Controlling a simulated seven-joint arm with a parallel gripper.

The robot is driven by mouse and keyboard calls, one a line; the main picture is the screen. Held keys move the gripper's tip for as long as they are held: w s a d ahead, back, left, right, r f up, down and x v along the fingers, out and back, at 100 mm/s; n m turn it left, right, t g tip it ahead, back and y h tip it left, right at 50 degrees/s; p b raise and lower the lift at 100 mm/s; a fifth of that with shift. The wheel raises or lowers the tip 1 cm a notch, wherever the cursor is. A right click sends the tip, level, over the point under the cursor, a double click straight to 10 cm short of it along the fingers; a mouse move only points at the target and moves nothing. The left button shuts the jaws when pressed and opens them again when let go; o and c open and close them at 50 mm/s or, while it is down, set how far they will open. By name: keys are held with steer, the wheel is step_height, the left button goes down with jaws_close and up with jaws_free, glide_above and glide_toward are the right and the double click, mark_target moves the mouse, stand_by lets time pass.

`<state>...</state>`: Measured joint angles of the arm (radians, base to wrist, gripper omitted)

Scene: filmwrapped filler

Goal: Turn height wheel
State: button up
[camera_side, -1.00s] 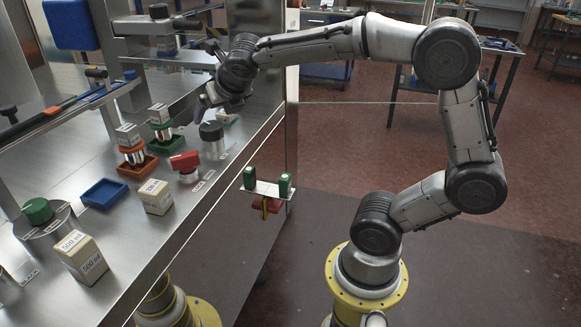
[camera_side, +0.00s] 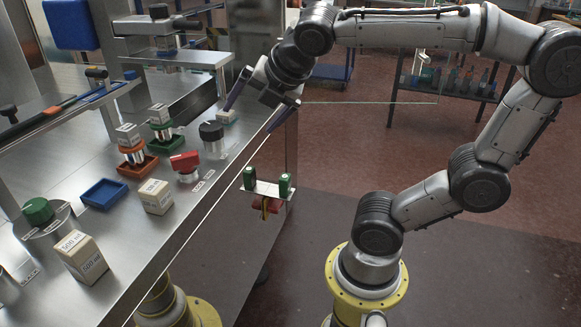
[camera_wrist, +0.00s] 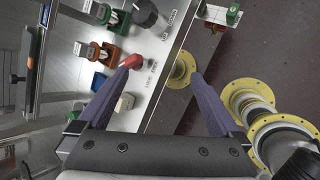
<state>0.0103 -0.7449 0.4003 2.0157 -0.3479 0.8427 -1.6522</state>
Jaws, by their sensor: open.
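A round black knob (camera_side: 212,133) on a clear and grey base stands near the bench's front edge, with a label beside it. It also shows at the top of the wrist view (camera_wrist: 145,12).
Labelled boxes (camera_side: 156,197) (camera_side: 81,257) stand on the steel bench. A bracket with green cylinders (camera_side: 267,188) juts from its front.

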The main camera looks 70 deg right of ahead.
steer(key=s+a+f+m+g+y, duration=0.1)
steer(key=s+a+f+m, duration=0.4)
steer(key=m, duration=1.1)
steer(key=s+f+y, duration=0.1)
steer(key=s+f, duration=0.1)
steer(key=s, duration=0.2)
steer(key=shift+a+m+y, duration=0.2)
steer(key=shift+m+y, duration=0.2)
